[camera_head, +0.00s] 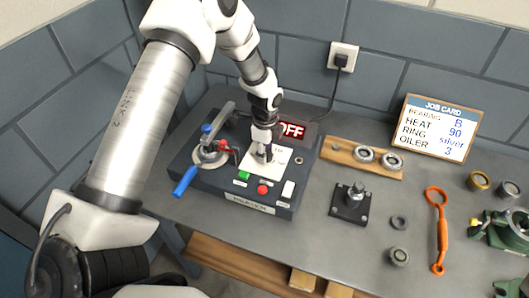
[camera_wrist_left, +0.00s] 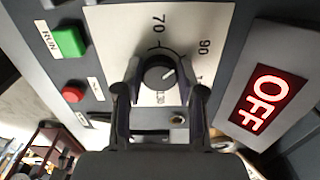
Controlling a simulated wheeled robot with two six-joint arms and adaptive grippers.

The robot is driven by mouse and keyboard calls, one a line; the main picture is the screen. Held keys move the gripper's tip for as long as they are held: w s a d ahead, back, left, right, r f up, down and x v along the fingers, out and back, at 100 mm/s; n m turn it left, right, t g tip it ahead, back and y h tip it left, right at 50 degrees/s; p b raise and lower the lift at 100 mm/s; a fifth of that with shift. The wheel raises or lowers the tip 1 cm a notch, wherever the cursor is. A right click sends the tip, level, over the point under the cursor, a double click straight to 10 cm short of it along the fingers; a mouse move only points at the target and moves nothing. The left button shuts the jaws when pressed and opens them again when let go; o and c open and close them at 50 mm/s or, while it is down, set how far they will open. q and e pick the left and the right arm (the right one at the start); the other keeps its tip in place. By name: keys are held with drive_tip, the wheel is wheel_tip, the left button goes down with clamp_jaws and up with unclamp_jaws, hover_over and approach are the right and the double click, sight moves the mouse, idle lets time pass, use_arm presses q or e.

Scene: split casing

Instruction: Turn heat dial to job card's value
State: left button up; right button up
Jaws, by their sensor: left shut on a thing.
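The heat dial (camera_wrist_left: 158,76) is a black round knob on a white scale plate (camera_wrist_left: 118,25). In the left wrist view, 70 is printed to its upper left and 90 to its upper right. Its white pointer line slants up to the right, on the 90 side; the exact value is unclear. My left gripper (camera_wrist_left: 160,74) is shut on the dial, one finger on each side. In the head view my left gripper (camera_head: 262,152) reaches down onto the panel and mostly hides the dial. The job card (camera_head: 438,127) reads HEAT 90. My right gripper is not in view.
The heater's display (camera_head: 291,130) reads OFF. A green button (camera_head: 243,175) and a red button (camera_head: 263,188) sit at the panel's front. A blue-handled clamp (camera_head: 186,180) stands left of the gripper. A wooden rack with rings (camera_head: 340,153) lies to the right.

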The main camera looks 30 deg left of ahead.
use_arm(q)
drive_tip(key=shift+s+f+m, duration=0.1)
drive_tip(key=shift+f+m, duration=0.05)
drive_tip(key=shift+m, duration=0.95)
drive_tip(key=o, duration=1.1)
drive_tip(key=shift+d, duration=0.1)
drive_tip(key=shift+o, duration=0.2)
wheel_tip(320, 180, up, 12)
drive_tip(key=shift+w, duration=0.2)
